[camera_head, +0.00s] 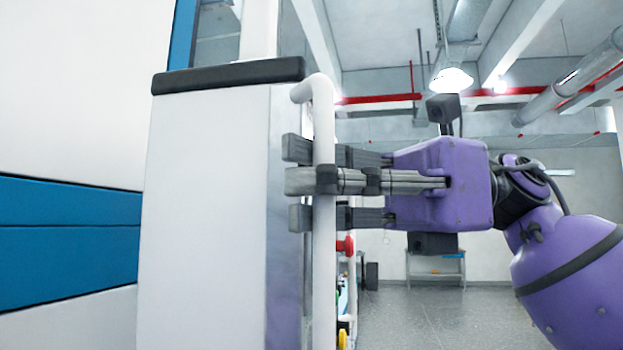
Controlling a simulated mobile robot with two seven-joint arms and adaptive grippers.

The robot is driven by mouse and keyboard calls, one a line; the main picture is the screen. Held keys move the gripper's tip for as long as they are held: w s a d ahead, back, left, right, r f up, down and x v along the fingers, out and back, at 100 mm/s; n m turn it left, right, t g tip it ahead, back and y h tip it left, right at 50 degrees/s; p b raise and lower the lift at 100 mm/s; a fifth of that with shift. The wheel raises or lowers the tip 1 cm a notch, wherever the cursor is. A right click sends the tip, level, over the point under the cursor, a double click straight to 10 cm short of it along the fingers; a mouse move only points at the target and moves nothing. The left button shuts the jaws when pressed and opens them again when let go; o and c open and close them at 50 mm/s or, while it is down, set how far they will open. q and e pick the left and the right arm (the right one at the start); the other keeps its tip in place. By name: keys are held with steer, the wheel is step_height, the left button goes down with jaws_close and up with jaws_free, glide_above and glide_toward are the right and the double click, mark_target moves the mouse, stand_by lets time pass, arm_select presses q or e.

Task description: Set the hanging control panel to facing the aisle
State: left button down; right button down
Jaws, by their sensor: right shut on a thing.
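The hanging control panel (205,200) is a tall pale grey box with a dark top edge, left of the middle. I see its side or back, and a narrow strip of its edge. A white tubular handle (323,120) runs down its right side. My right gripper (318,182) comes in from the right and is shut on this handle, with its fingers around the tube. A red button (345,245) and a yellow knob (342,338) stick out past the handle on the panel's far side. The panel's control face is mostly hidden. My left gripper is not in view.
A white machine body with blue bands (70,230) stands close at the left. The grey floor (430,315) at the right is open. A small table (436,265) stands by the back wall. Pipes and a lit lamp (452,80) hang overhead.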

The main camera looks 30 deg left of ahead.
steer(key=shift+d, duration=0.1)
stand_by(0.3)
steer(key=c, duration=2.1)
jaws_free()
steer(key=shift+d, duration=0.1)
steer(key=o, duration=0.4)
steer(key=shift+w+d, duration=0.1)
steer(key=shift+d, duration=0.25)
steer(key=v, duration=1.1)
steer(key=shift+w+d, duration=0.15)
steer(key=shift+w, duration=0.25)
